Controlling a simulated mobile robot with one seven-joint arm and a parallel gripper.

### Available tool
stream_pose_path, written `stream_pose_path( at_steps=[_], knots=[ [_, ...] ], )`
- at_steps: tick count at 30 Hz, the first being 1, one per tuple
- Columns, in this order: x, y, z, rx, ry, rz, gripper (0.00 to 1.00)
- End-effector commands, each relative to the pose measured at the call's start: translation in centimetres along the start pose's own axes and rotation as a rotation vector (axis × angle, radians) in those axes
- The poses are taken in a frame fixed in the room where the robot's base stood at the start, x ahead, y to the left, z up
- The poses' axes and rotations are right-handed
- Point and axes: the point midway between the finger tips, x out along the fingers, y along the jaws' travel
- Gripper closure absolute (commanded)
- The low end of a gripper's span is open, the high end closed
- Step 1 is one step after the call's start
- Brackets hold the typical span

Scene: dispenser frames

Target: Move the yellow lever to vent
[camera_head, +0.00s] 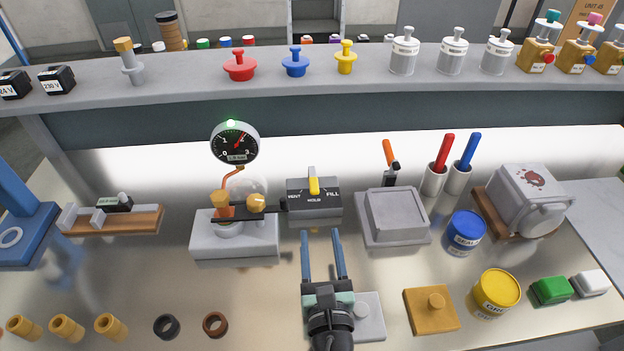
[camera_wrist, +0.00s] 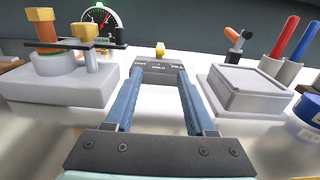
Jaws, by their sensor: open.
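The yellow lever (camera_head: 314,186) stands upright on a dark grey valve box (camera_head: 315,212) at the middle of the bench. The box is labelled VENT at left, HOLD at the middle and FILL at right, and the lever is at the middle, by HOLD. The lever's yellow tip also shows in the wrist view (camera_wrist: 160,49). My gripper (camera_head: 321,236) is open and empty, in front of the box and below the lever in the picture. Its two blue fingers point at the box, apart from the lever. In the wrist view the fingers partly hide the box front.
A round gauge (camera_head: 235,143) and a dispenser on a white block (camera_head: 235,240) stand left of the box. A grey square block (camera_head: 394,216) and cups with red and blue handles are at right. A shelf (camera_head: 200,82) runs behind. A grey plate (camera_head: 369,325) lies beside my gripper.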

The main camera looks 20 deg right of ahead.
Motion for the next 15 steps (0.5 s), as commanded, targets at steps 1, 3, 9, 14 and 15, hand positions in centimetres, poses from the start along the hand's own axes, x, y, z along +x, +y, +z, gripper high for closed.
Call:
stream_pose_path(
  at_steps=[1,3,9,14,15],
  knots=[
    [0.7,0.0,0.2,0.001,-0.003,-0.001,0.45],
    [1.8,-0.1,0.3,0.001,-0.004,-0.001,0.45],
    [5.3,-0.1,0.2,0.004,-0.005,-0.001,0.45],
    [8.0,-0.1,0.1,0.004,-0.005,-0.001,0.45],
    [8.7,-0.1,0.1,0.004,-0.005,-0.001,0.45]
  ],
)
